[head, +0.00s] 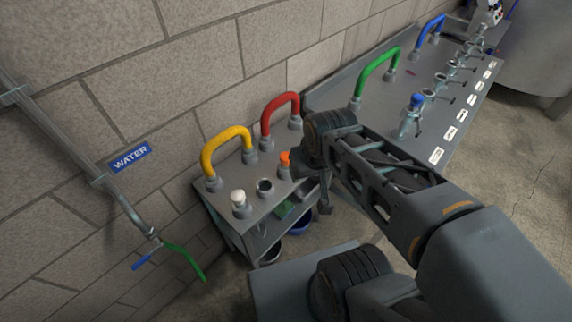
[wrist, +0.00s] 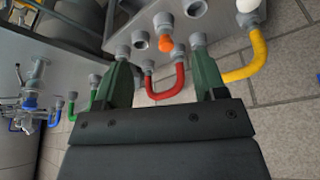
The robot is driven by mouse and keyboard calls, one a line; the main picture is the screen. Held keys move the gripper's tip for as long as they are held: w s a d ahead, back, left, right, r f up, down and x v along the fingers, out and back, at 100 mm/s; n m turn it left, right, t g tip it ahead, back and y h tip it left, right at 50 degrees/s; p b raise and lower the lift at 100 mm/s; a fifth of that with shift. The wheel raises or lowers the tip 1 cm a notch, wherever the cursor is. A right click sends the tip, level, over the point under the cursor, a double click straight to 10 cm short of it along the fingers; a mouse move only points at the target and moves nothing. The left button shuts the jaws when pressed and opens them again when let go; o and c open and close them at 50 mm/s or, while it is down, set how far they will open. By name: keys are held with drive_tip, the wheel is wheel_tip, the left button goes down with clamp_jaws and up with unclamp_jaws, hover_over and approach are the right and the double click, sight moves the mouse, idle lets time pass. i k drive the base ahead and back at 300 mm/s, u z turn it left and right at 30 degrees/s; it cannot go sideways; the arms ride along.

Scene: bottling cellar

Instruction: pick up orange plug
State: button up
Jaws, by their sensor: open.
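The orange plug (head: 285,158) sits upright on the grey bench top (head: 222,190) in the head view, partly hidden behind my wrist. In the wrist view the orange plug (wrist: 166,43) shows near the top centre, seated in a grey socket. My gripper (wrist: 160,48) is open, with its two green-grey fingers spread wide. The plug appears between the fingertips in the picture, beyond them, with nothing held. I cannot tell the exact gap. In the head view my arm hides most of the gripper.
A red hose loop (head: 280,108) and a yellow one (head: 226,146) rise close behind the plug. A white plug (head: 238,197) and an open socket (head: 264,187) stand at its left. A brick wall backs everything.

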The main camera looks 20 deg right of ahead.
sight(284, 166)
drive_tip(key=u, duration=2.9)
drive_tip(key=k, duration=1.1)
drive_tip(key=z, duration=1.55)
drive_tip(key=i, duration=0.5)
drive_tip(key=u, duration=0.05)
